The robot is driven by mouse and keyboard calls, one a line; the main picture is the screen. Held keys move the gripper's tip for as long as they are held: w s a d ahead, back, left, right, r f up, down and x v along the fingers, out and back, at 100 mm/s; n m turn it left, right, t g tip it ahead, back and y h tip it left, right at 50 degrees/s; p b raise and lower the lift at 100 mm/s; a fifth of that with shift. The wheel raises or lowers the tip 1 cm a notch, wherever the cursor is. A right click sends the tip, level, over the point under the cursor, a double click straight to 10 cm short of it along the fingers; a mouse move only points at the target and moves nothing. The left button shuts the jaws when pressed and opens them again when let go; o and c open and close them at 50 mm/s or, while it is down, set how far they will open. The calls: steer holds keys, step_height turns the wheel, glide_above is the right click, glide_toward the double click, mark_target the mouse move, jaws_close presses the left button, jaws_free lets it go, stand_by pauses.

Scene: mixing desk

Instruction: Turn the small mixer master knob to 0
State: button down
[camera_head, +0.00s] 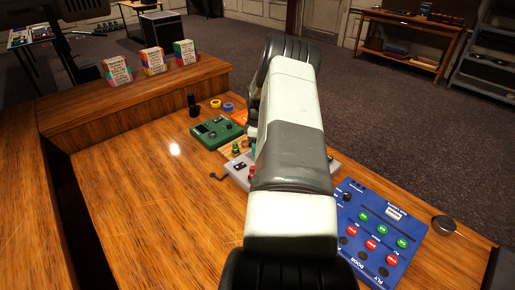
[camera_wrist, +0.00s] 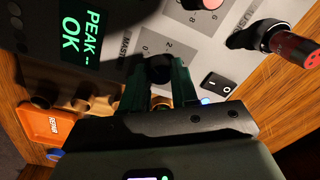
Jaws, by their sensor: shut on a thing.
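The small mixer (camera_wrist: 225,50) is a pale grey panel in the wrist view, with a green-lit screen (camera_wrist: 82,35) reading "PEAK -- OK". The master knob (camera_wrist: 158,66) is dark and round, beside the "MASTER" lettering and a printed number scale with 0 near it. My gripper (camera_wrist: 157,80) is shut on this knob, with a dark green finger on either side. The knob's pointer cannot be made out. In the head view, my arm covers the knob and most of the mixer (camera_head: 238,166).
A rocker switch (camera_wrist: 217,86), a red knob (camera_wrist: 205,4) and a red-tipped lever (camera_wrist: 297,48) are close to my gripper. An orange part (camera_wrist: 50,122) lies left. The head view shows a green box (camera_head: 216,132) and blue button panel (camera_head: 376,235); the desk's left (camera_head: 150,210) is clear.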

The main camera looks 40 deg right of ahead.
steer(key=shift+s, duration=0.1)
stand_by(0.3)
steer(key=c, duration=0.9)
jaws_free()
steer(key=shift+o, duration=0.2)
step_height(320, 180, up, 11)
steer(key=shift+w+d+f, duration=0.15)
steer(key=shift+w+d, duration=0.05)
